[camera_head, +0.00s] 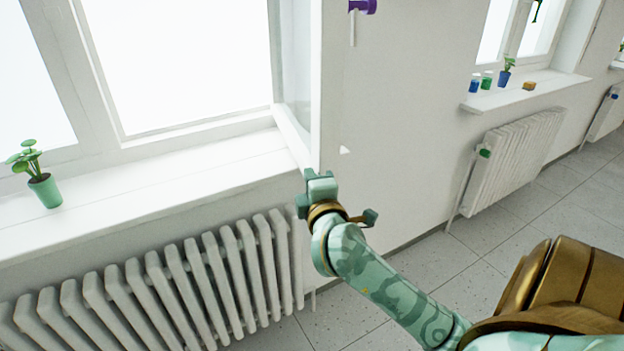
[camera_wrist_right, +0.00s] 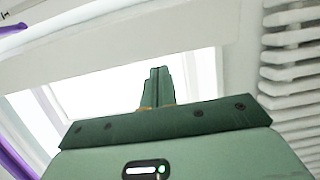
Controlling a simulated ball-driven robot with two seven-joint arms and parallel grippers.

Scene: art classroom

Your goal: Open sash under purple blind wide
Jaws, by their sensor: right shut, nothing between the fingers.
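The white window sash (camera_head: 328,90) stands swung inward from its frame, its glass seen at a steep angle beside the bright opening. A purple piece (camera_head: 365,6), which looks like an end of the blind, shows at the top edge; purple strips (camera_wrist_right: 14,165) also show at the left of the right wrist view. My right gripper (camera_head: 318,180) is at the sash's lower end, shut and empty. Its closed fingers (camera_wrist_right: 156,88) point at the bright window in the wrist view. I cannot tell whether they touch the sash. My left gripper is not in view.
A green potted plant (camera_head: 44,188) stands on the white sill (camera_head: 150,180) at left, above a radiator (camera_head: 160,285). A second sill (camera_head: 530,92) at right holds small pots and a plant, above another radiator (camera_head: 515,155). Speckled floor (camera_head: 490,235) lies below.

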